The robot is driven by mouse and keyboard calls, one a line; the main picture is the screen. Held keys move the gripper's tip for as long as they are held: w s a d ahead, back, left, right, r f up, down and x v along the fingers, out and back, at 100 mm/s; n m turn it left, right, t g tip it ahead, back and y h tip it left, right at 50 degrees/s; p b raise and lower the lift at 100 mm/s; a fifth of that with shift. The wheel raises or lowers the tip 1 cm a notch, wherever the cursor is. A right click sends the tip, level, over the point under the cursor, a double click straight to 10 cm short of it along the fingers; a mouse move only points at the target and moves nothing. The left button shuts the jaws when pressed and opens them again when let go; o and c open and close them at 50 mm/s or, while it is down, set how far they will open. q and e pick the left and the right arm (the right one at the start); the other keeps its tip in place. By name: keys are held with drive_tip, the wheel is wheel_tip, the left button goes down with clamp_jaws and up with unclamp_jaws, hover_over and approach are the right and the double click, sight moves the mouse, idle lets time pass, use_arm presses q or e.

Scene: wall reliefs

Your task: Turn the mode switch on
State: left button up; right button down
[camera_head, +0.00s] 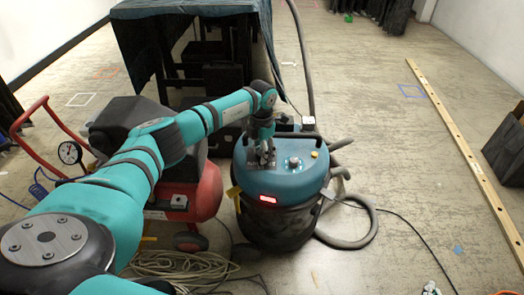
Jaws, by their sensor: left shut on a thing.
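A drum-shaped machine with a teal top (280,184) and a dark body stands on the floor near the middle. My left arm reaches in from the left, and my left gripper (264,157) points down at a grey panel on the left part of that top. It is shut on the mode switch, which the fingers mostly hide, so I cannot tell its position. A pale round knob (294,162) is to the right of the gripper, apart from it. My right gripper is not in view.
Coiled rope (180,268) lies in front. A draped table (190,12) stands behind.

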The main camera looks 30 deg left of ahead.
use_arm(q)
drive_tip(key=shift+m, duration=1)
drive_tip(key=o, duration=1.1)
drive_tip(key=shift+o, duration=0.2)
wheel_tip(320, 180, up, 12)
